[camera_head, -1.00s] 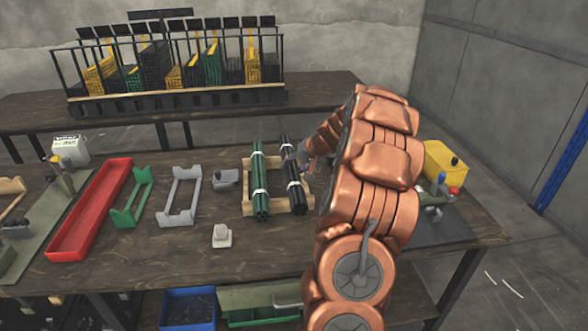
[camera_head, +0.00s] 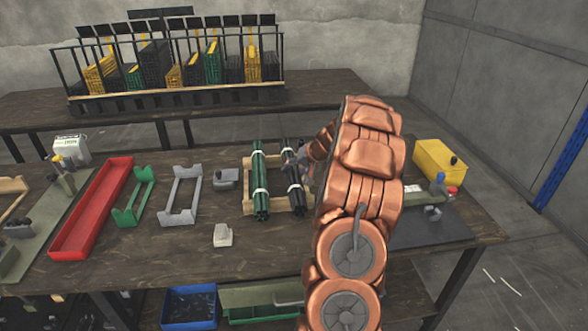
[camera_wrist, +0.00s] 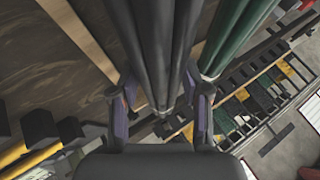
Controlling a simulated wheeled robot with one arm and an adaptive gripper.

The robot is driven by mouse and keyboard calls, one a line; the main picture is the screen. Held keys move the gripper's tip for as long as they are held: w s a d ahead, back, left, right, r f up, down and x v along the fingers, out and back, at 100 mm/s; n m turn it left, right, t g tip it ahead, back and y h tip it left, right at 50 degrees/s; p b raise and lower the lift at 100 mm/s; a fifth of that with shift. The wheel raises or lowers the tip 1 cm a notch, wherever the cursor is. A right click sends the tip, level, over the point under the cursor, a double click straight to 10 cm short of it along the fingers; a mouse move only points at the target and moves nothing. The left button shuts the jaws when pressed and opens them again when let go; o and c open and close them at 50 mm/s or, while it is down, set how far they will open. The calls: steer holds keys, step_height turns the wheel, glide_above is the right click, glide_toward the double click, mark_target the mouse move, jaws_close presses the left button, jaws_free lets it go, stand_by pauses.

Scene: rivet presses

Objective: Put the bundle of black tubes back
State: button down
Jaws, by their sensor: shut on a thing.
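The bundle of black tubes (camera_head: 293,184) lies lengthwise over the right side of the wooden cradle (camera_head: 275,209), beside the bundle of green tubes (camera_head: 259,180). A pale band wraps the black bundle. My gripper (camera_head: 305,156) reaches it from the right and is partly hidden by my copper arm. In the wrist view the black tubes (camera_wrist: 160,45) run between the two fingers of my gripper (camera_wrist: 161,112), which is shut on them. The green tubes (camera_wrist: 232,35) are close on the right there. I cannot tell whether the black bundle touches the cradle.
A grey clamp (camera_head: 226,178) and a small pale block (camera_head: 223,235) stand left of the cradle. Further left are a grey bracket (camera_head: 181,195), a green bracket (camera_head: 133,200) and a red tray (camera_head: 92,205). A yellow box (camera_head: 440,162) stands right of my arm.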

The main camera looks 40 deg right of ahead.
steer(key=shift+f, duration=0.1)
steer(key=c, duration=0.5)
jaws_free()
steer(key=shift+c, duration=0.2)
steer(key=shift+s+r, duration=0.1)
steer(key=shift+r, duration=0.2)
steer(key=b+v, duration=0.1)
steer(key=v, duration=1)
steer(key=shift+s+r+b, duration=0.2)
steer(key=shift+s+b, duration=0.05)
steer(key=shift+b, duration=0.05)
